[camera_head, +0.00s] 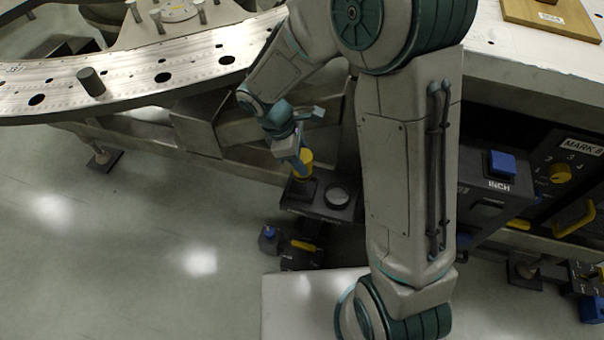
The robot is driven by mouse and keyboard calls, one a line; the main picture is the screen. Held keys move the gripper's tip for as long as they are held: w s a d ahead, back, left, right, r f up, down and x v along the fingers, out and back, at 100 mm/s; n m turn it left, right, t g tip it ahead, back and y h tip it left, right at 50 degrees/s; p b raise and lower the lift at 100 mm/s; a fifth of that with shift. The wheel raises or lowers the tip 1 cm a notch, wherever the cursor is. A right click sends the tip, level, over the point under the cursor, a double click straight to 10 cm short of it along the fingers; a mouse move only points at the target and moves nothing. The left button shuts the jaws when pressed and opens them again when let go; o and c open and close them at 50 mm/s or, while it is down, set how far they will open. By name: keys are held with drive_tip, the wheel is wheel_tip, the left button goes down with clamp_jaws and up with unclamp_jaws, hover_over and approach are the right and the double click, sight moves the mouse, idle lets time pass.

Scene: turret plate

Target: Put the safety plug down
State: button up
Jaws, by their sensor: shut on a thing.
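The safety plug appears to be the yellow-topped piece (306,157) with a dark lower part. My gripper (302,163) points down and is shut on it, with the finger in front hiding part of it. The plug is over the left part of a small dark shelf (318,211). I cannot tell whether its lower end touches the shelf or hangs just above it. A round socket with a light rim (337,196) is on the same shelf, just right of the plug.
A curved, perforated metal plate (130,75) with an upright peg (92,82) is at upper left. A dark control panel (500,185) with a blue INCH button (502,163) is at right. Small blue and yellow controls (290,247) sit below the shelf. Floor at lower left is clear.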

wheel_tip(320, 180, down, 7)
drive_tip(key=shift+r+b, duration=0.1)
drive_tip(key=shift+b, duration=0.8)
drive_tip(key=shift+f, duration=0.2)
drive_tip(key=o, duration=1.1)
drive_tip(key=shift+c, duration=0.2)
drive_tip(key=shift+r, duration=0.15)
drive_tip(key=p+v, duration=0.3)
drive_tip(key=v, duration=0.9)
